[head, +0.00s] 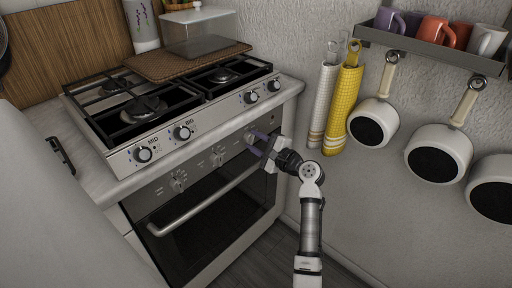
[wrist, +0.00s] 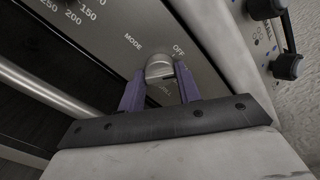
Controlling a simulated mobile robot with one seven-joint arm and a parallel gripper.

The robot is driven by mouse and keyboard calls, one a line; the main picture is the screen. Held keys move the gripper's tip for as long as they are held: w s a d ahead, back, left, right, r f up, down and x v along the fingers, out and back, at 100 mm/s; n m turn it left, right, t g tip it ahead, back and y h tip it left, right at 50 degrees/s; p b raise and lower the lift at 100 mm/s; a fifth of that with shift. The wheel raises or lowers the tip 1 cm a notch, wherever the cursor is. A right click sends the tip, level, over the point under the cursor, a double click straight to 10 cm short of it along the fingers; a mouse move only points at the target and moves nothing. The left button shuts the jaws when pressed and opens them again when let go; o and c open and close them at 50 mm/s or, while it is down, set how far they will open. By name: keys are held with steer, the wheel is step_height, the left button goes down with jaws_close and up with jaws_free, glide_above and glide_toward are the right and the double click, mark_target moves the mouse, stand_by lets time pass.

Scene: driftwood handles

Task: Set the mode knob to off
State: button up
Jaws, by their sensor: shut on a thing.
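The mode knob (wrist: 159,67) is a silver knob on the oven's front panel, with the printed word MODE to its left and OFF at its upper right in the wrist view. In the head view it is the rightmost oven knob (head: 250,138), partly hidden by my gripper. My gripper (head: 258,145) reaches it from the right. In the wrist view the purple fingers (wrist: 158,84) stand on either side of the knob, shut on it. I cannot tell which mark the knob points to.
Two other oven knobs (head: 218,157) sit to the left, above the oven door handle (head: 205,204). The hob knobs (head: 183,132) line the ledge above. White pans (head: 373,124) and towels (head: 343,103) hang on the right wall. The floor below my arm is clear.

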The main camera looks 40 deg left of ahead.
steer(key=n+b, duration=0.2)
steer(key=n, duration=0.1)
steer(key=shift+f+b, duration=0.2)
steer(key=shift+b, duration=0.1)
steer(key=shift+n+b, duration=0.95)
steer(key=shift+n, duration=0.45)
steer(key=shift+r+n, duration=0.15)
steer(key=shift+n, duration=0.15)
steer(key=o, duration=1)
steer(key=shift+c, duration=0.2)
steer(key=shift+d, duration=0.1)
steer(key=s+d+b, duration=0.1)
steer(key=d, duration=1.2)
steer(key=shift+d, duration=0.3)
